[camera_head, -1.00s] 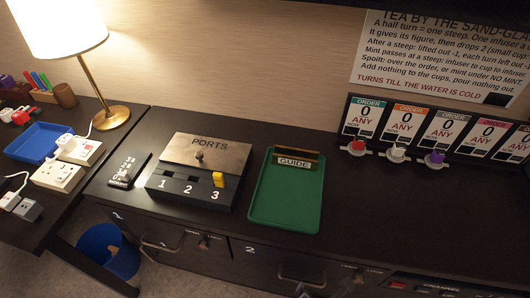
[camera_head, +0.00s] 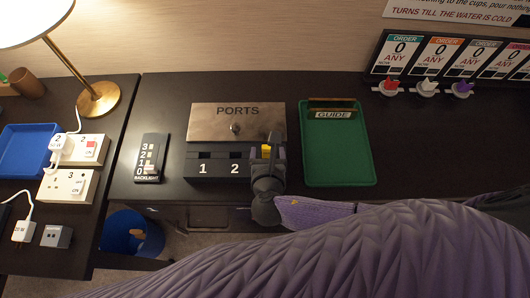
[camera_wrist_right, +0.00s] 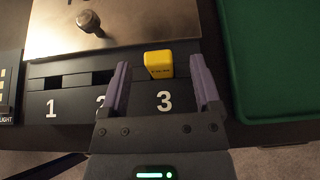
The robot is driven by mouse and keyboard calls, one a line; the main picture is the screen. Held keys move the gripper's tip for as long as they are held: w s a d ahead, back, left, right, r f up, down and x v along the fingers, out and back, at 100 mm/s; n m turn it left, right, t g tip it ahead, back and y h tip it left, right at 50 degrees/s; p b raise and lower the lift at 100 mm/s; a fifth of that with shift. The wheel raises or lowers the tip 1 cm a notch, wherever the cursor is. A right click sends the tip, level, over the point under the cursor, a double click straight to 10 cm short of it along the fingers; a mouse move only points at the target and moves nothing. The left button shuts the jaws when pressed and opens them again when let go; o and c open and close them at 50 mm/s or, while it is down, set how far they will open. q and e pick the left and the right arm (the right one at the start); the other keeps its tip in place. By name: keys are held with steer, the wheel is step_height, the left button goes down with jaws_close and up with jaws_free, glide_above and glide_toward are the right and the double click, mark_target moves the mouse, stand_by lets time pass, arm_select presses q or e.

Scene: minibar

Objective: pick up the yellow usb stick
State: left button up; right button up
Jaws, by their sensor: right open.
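The yellow usb stick (camera_wrist_right: 159,64) stands in the slot above the number 3 on the PORTS box (camera_head: 197,168). In the head view only a bit of the stick (camera_head: 267,152) shows, between the fingers of my right gripper (camera_head: 267,150). In the right wrist view my right gripper (camera_wrist_right: 163,80) is open, with one purple finger on each side of the stick and a gap on both sides. The fingers reach over the box front; whether either touches the box I cannot tell. My left gripper is not in view.
A green tray (camera_head: 338,170) with a GUIDE sign lies right of the box. A backlight slider panel (camera_head: 152,157) is on its left. White socket blocks (camera_head: 68,185) and a blue tray (camera_head: 20,150) are further left. The brass lamp (camera_head: 97,98) stands behind them.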

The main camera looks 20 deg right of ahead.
steer(key=x, duration=0.2)
steer(key=shift+w+f+b, duration=0.25)
steer(key=shift+f+b, duration=0.05)
steer(key=shift+b, duration=0.05)
steer(key=shift+r, duration=0.1)
jaws_close()
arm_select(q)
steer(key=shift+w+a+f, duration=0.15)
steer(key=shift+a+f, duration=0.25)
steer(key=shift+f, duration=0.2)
